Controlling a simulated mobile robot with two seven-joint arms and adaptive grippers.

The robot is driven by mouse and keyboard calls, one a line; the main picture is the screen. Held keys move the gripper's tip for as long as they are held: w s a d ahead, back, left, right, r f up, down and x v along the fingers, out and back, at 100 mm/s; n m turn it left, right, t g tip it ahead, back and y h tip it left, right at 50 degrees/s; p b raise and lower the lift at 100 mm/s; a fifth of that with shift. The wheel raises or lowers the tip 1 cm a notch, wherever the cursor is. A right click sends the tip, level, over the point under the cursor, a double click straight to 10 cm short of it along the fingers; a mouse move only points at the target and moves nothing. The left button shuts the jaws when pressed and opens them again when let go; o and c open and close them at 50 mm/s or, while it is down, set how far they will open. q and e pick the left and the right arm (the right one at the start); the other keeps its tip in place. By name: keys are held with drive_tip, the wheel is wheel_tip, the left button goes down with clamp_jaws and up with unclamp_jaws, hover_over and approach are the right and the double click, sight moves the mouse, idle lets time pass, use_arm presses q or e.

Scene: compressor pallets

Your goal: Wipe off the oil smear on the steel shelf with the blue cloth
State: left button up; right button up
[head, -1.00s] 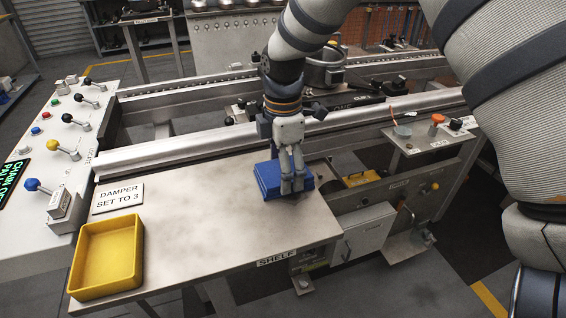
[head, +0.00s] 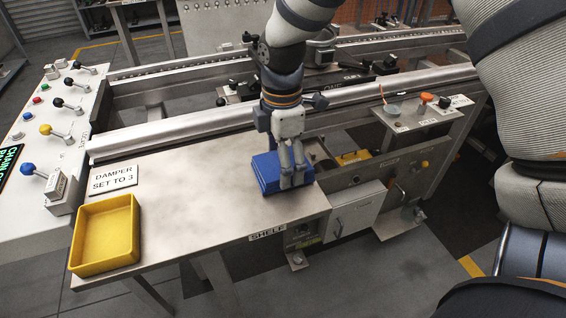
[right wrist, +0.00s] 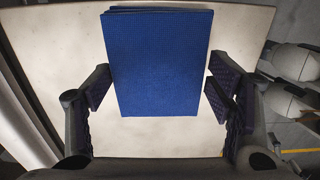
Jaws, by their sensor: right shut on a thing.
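The blue cloth (head: 278,172) is a folded, thick rectangular pad at the right end of the steel shelf (head: 190,222). My right gripper (head: 292,182) points down and is shut on the cloth. In the right wrist view the cloth (right wrist: 158,62) lies between the two fingers (right wrist: 160,95), over the pale shelf top. The shelf top has faint grey-brown mottling around its middle; I cannot tell which part is the oil smear. Whatever lies under the cloth is hidden. My left gripper is not in view.
A yellow tray (head: 107,233) stands at the shelf's front left corner. A lever panel (head: 45,135) is at left, and a metal rail (head: 200,128) runs behind the shelf.

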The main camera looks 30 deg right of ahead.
drive_tip(key=shift+w+d+f, duration=0.1)
drive_tip(key=shift+w+d, duration=0.05)
drive_tip(key=shift+w, duration=0.3)
drive_tip(key=shift+w+d+f, duration=0.1)
drive_tip(key=shift+w, duration=0.35)
drive_tip(key=o, duration=1.1)
drive_tip(key=shift+r, duration=0.15)
wheel_tip(320, 180, up, 12)
drive_tip(key=shift+s, duration=0.1)
